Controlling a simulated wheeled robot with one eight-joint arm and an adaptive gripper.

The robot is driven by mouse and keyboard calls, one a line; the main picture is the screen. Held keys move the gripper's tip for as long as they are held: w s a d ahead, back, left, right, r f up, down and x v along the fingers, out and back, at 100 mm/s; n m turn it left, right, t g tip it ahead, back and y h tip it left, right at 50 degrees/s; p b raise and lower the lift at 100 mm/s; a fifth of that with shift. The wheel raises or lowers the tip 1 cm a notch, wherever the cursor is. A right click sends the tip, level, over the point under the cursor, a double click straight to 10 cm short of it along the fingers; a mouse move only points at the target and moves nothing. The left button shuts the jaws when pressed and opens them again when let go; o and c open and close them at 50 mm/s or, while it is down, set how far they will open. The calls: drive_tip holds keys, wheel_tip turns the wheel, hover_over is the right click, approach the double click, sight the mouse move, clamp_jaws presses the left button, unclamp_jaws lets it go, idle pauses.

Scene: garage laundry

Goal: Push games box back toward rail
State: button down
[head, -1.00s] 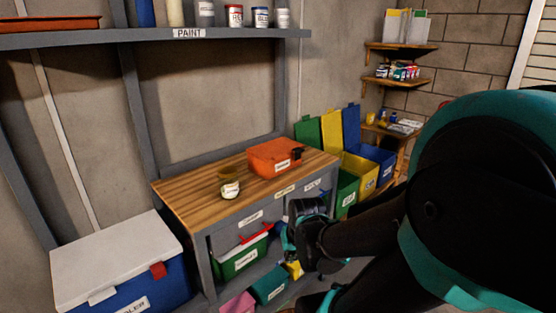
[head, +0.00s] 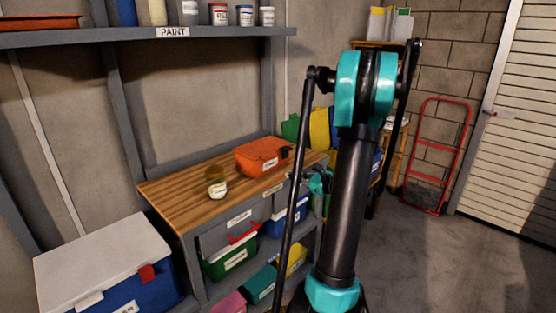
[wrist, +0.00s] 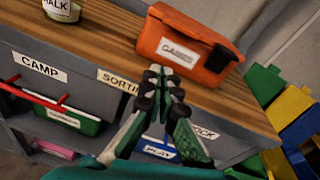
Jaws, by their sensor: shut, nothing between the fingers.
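The orange games box (head: 256,158) sits on the wooden bench top (head: 190,202), towards its right end, with a white label on its front. In the wrist view the games box (wrist: 180,48) fills the top middle, its label facing me and a dark latch at its right. A grey rail (head: 185,169) runs along the bench's back edge, behind the box. My gripper (wrist: 162,76) is shut and empty, its tips in front of the box's lower front; a contact cannot be made out. In the head view my gripper (head: 316,181) is partly hidden by my arm.
A jar (head: 217,188) stands on the bench left of the box, with a brown round thing behind it. Labelled bins (head: 232,257) fill the shelf below. A white-lidded cooler (head: 100,262) stands at left. A red hand truck (head: 437,155) leans at the right wall; floor there is clear.

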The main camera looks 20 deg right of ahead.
drive_tip(key=d+r+m+t, duration=0.1)
drive_tip(key=d+m+t, duration=0.15)
drive_tip(key=d, duration=0.25)
drive_tip(key=shift+m+g, duration=0.25)
drive_tip(key=shift+m, duration=0.1)
drive_tip(key=x, duration=1.4)
drive_tip(key=shift+w+a+r, duration=0.15)
drive_tip(key=shift+w+r, duration=0.05)
drive_tip(key=shift+w, duration=0.15)
drive_tip(key=x, duration=1.5)
drive_tip(key=shift+w+a, duration=0.1)
drive_tip(key=shift+w, duration=0.05)
